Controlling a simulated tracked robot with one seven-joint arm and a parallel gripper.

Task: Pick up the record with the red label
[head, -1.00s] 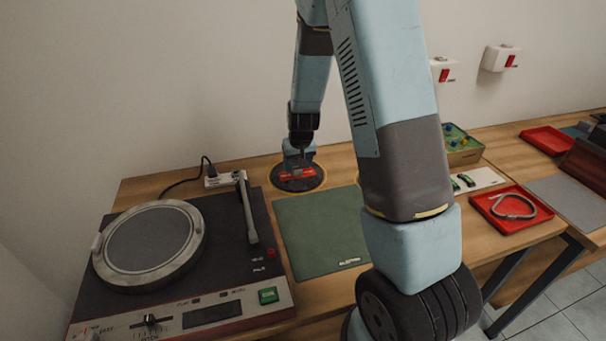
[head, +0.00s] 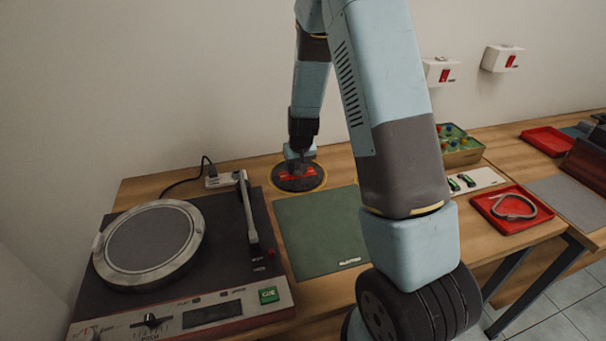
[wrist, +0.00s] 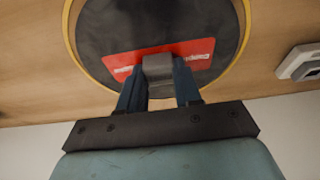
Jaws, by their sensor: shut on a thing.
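The record with the red label (head: 284,184) is a dark disc lying flat at the back of the wooden table, inside a thin yellow ring. It fills the top of the wrist view (wrist: 100,30). Its red label (wrist: 197,52) is a rectangular patch, with a grey block (wrist: 157,70) standing on it. My gripper (wrist: 159,80) points at the label, its two dark fingers shut on the grey block. In the head view my gripper (head: 299,165) is over the record and hides part of it. I see no clear gap under the record.
A turntable (head: 230,215) stands at the left, its tonearm near the record. A green mat (head: 320,230) lies in front of the record. A white power strip (head: 226,179) is behind left. To the right are a red tray (head: 530,222) and a box of coloured pieces (head: 460,150).

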